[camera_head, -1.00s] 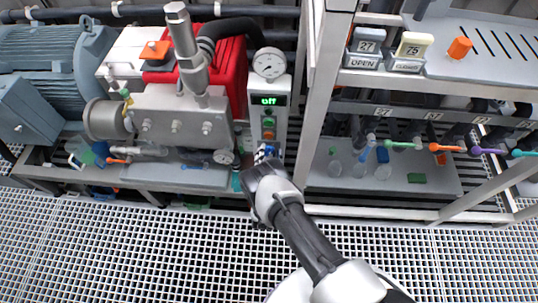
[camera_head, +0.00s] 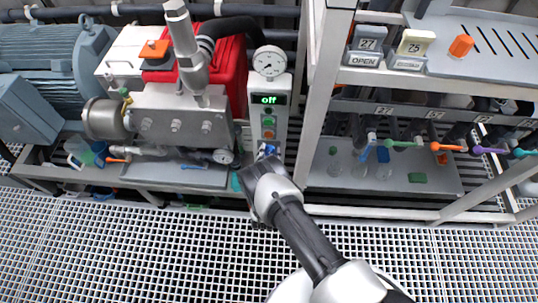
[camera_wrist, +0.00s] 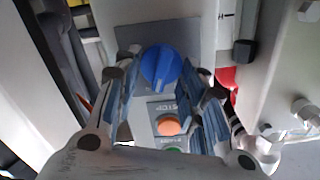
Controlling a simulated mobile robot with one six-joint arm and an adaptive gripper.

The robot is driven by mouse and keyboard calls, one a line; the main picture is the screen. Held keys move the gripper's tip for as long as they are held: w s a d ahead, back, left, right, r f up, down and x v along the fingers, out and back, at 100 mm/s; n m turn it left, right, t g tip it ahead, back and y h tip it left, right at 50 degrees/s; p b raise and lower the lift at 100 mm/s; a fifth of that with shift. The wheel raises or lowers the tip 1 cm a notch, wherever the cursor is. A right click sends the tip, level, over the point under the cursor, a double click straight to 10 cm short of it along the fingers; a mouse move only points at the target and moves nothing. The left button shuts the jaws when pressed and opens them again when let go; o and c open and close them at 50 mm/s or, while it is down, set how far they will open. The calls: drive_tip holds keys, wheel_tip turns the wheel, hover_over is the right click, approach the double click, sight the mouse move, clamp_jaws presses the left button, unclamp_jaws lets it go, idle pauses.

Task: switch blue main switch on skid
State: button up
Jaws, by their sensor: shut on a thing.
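The blue main switch (camera_wrist: 161,67) is a round knob on a grey plate of the control panel, at the upper middle of the wrist view. In the head view its blue (camera_head: 267,149) shows low on the panel, partly hidden by my gripper (camera_head: 265,160). My gripper's two fingers (camera_wrist: 165,88) stand on either side of the knob in the wrist view, shut on it. An orange STOP button (camera_wrist: 168,125) lies below the knob in the wrist view, with a green button (camera_wrist: 172,150) below that.
A pressure gauge (camera_head: 269,62) sits above the panel. A grey pump block (camera_head: 180,120) stands to the left. A steel frame post (camera_head: 315,100) rises close on the right, with coloured valve handles (camera_head: 440,147) beyond. The grating floor (camera_head: 120,245) in front is clear.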

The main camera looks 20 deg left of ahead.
drive_tip(key=n+b, duration=0.2)
drive_tip(key=n, duration=0.3)
drive_tip(key=shift+a+f+n, duration=0.1)
drive_tip(key=shift+a+n, duration=0.05)
drive_tip(key=shift+n, duration=0.15)
drive_tip(key=shift+s+a+n+b, duration=0.15)
drive_tip(key=shift+n+b, duration=0.55)
drive_tip(key=shift+n, duration=1.5)
drive_tip(key=o, duration=1)
drive_tip(key=v, duration=1.2)
